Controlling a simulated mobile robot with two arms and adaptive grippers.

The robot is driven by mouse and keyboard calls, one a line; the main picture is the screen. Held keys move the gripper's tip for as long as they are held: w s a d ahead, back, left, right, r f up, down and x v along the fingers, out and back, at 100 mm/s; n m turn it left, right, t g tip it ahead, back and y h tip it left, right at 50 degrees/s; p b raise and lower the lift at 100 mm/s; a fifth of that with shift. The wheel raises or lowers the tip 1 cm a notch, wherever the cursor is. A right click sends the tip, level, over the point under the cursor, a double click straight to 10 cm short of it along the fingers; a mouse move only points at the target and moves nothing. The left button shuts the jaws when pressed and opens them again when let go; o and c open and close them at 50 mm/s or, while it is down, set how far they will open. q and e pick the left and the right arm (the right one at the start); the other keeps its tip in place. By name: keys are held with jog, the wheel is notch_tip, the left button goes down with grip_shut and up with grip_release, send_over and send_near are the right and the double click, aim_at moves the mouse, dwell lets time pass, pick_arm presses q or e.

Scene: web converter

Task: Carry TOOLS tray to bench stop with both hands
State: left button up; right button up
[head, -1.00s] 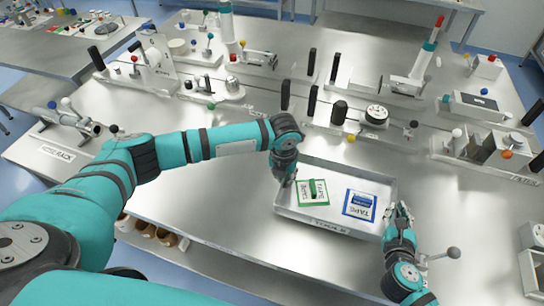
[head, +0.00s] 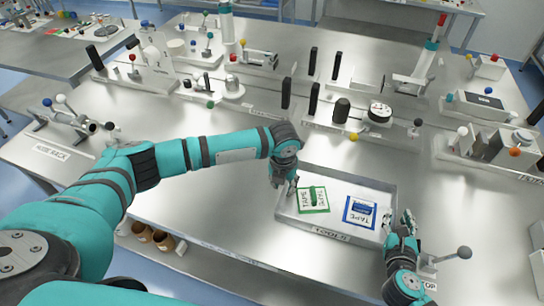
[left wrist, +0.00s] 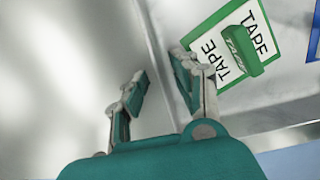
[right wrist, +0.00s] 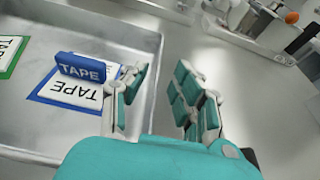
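The TOOLS tray (head: 385,183), a shallow metal tray, lies on the bench with its label on the front wall. A green-framed TAPE card (head: 304,207) with a green block and a blue-framed one (head: 351,218) with a blue block lie in it. My left gripper (head: 283,184) is open at its left wall; in the left wrist view (left wrist: 160,85) its fingers stand either side of that wall. My right gripper (head: 405,226) is open at the right wall, which runs between its fingers in the right wrist view (right wrist: 158,88). A label ending in "OP" (head: 429,286) is partly hidden by my right arm.
A ball-ended lever (head: 463,253) stands right of my right gripper. Rails with black handles, a dial (head: 380,112) and knobs lie behind the tray. Bare bench (head: 225,210) lies left of the tray. The bench's front edge is close below the tray.

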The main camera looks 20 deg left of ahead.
pick_arm(q)
jog(key=shift+d, duration=0.1)
pick_arm(e)
jog(key=shift+a, duration=0.1)
pick_arm(q)
jog(key=shift+w+r, duration=0.1)
jog(key=shift+r, duration=0.3)
pick_arm(e)
jog(key=shift+s, duration=0.25)
jog(key=v, duration=1.1)
jog(key=shift+s+r, duration=0.15)
jog(key=shift+s, duration=0.1)
pick_arm(q)
notch_tip(320, 180, up, 11)
jog(key=s, duration=0.1)
jog(key=shift+s, duration=0.3)
